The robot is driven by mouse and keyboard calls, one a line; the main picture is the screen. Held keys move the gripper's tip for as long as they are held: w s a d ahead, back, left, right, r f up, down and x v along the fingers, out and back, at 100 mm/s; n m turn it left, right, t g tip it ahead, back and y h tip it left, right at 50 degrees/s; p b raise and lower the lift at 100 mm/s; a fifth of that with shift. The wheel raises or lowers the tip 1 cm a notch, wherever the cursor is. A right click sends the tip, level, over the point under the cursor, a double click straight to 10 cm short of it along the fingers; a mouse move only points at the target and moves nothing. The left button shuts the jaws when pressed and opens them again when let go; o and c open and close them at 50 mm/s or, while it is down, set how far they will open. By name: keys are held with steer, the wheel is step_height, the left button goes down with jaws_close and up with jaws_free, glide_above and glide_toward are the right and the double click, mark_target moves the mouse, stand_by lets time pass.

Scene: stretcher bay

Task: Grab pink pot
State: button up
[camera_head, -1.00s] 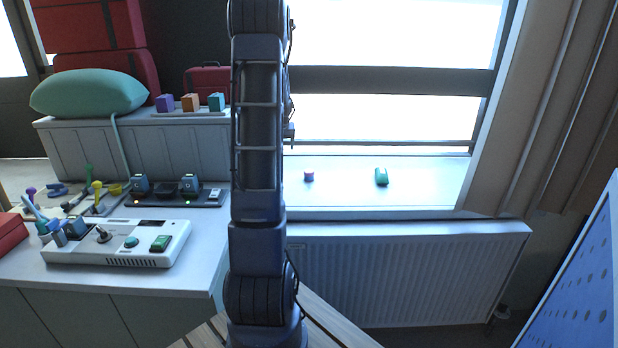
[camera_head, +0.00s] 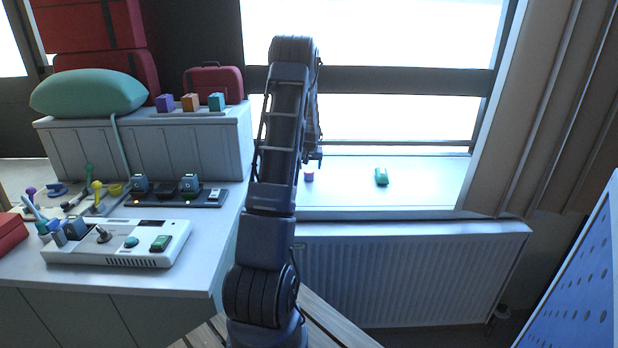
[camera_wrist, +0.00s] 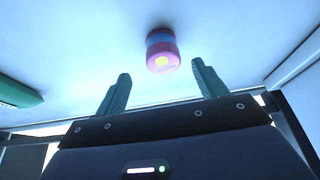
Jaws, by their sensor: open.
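The pink pot (camera_head: 309,175) is a small round thing on the white windowsill, just right of my arm in the head view. In the wrist view the pot (camera_wrist: 162,52) is pink with a bluish band and a yellow spot. It lies ahead of my gripper (camera_wrist: 160,82), roughly in line with the gap between the two green fingers. The fingers are apart with nothing between them.
A green object (camera_head: 381,176) lies on the windowsill (camera_head: 430,185) to the right of the pot; it also shows at the left of the wrist view (camera_wrist: 18,93). The sill between them is clear. A radiator (camera_head: 400,275) is below, and a cluttered counter (camera_head: 210,245) stands at left.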

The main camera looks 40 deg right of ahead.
mark_target(309, 171)
steer(key=shift+w+x, duration=0.15)
steer(key=shift+x, duration=1.3)
steer(key=shift+w+x, duration=0.15)
steer(key=shift+x, duration=1.3)
steer(key=shift+r, duration=0.15)
steer(key=c, duration=1.1)
steer(key=shift+o, duration=0.2)
steer(key=shift+r, duration=0.1)
